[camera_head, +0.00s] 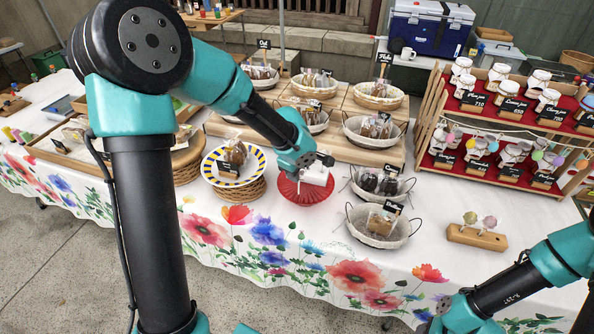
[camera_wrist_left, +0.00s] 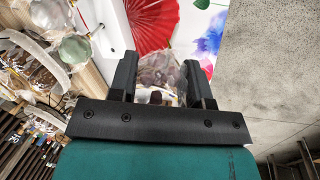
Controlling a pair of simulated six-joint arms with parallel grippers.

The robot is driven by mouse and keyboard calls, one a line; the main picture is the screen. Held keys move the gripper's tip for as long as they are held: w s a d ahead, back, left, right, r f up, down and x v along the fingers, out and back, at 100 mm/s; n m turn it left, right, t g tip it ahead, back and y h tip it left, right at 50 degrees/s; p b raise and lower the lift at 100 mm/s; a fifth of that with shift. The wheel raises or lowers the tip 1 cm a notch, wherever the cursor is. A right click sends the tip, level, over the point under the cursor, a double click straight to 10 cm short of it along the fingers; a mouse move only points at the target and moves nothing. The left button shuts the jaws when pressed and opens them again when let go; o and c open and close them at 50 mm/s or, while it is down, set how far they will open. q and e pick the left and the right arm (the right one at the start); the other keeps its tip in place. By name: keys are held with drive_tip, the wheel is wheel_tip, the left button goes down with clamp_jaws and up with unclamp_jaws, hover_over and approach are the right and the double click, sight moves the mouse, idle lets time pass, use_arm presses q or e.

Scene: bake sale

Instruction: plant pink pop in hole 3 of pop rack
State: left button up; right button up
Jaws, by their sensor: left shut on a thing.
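The pop rack (camera_head: 475,238) is a small wooden block at the right of the white table in the head view. Two pale pops, one cream (camera_head: 470,217) and one pinkish (camera_head: 489,222), stand upright on it. My left gripper (camera_head: 322,160) is over the red pleated mat, far left of the rack. In the left wrist view, its fingers (camera_wrist_left: 160,80) are shut on a clear-wrapped thing (camera_wrist_left: 160,72) with brown and purplish parts. I cannot tell whether this is the pink pop. The hole numbers are too small to read.
The red mat (camera_head: 290,190) lies under my left gripper, beside a striped plate (camera_head: 212,176). Baskets (camera_head: 375,240) stand between it and the rack. A tiered jar shelf (camera_head: 430,125) rises behind the rack. Cloth around the rack's front is clear.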

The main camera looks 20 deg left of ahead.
use_arm(q)
drive_tip(key=m, duration=0.1)
drive_tip(key=w+d+m, duration=0.1)
drive_tip(key=m, duration=0.1)
drive_tip(key=shift+w+f+h, duration=0.15)
drive_tip(key=shift+w+h, duration=0.05)
drive_tip(key=shift+h, duration=0.2)
drive_tip(key=w+d+m+g+h, duration=0.1)
drive_tip(key=w+d+m+g, duration=0.1)
drive_tip(key=d+m, duration=0.3)
drive_tip(key=w+m, duration=0.1)
drive_tip(key=m, duration=0.3)
drive_tip(key=shift+w+f+m, duration=0.2)
drive_tip(key=shift+f+m, duration=0.15)
drive_tip(key=shift+m, duration=0.05)
drive_tip(key=shift+d, duration=0.1)
